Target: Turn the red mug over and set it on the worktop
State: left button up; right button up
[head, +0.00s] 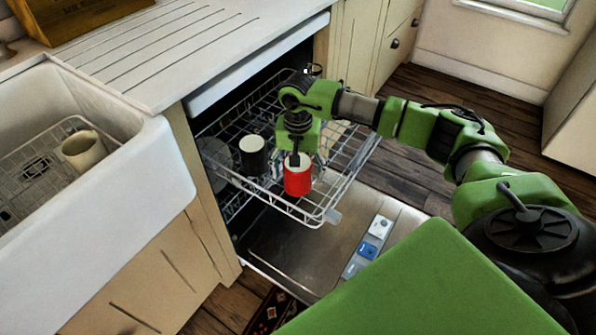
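The red mug (298,181) is at the front of the pulled-out dishwasher rack (318,217). A pale round end of it faces up; I cannot tell for sure whether that is its base or its opening. My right gripper (295,160) points down from above, with its dark fingertips at the mug's top edge. The fingers overlap in this view, so whether they grip the mug is unclear. The worktop (165,50) with drain grooves lies at the upper left, above the dishwasher. My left gripper is not in view.
A black mug (253,160) stands left of the red one in the rack, near glassware (215,155). The open dishwasher door (300,255) lies below. A sink (150,165) holds a cream mug (84,150). A wooden box (75,20) stands at the back; the grooved worktop is clear.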

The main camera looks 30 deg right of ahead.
jog(key=shift+f, duration=0.55)
jog(key=c, duration=1.4)
jog(key=shift+r, duration=0.1)
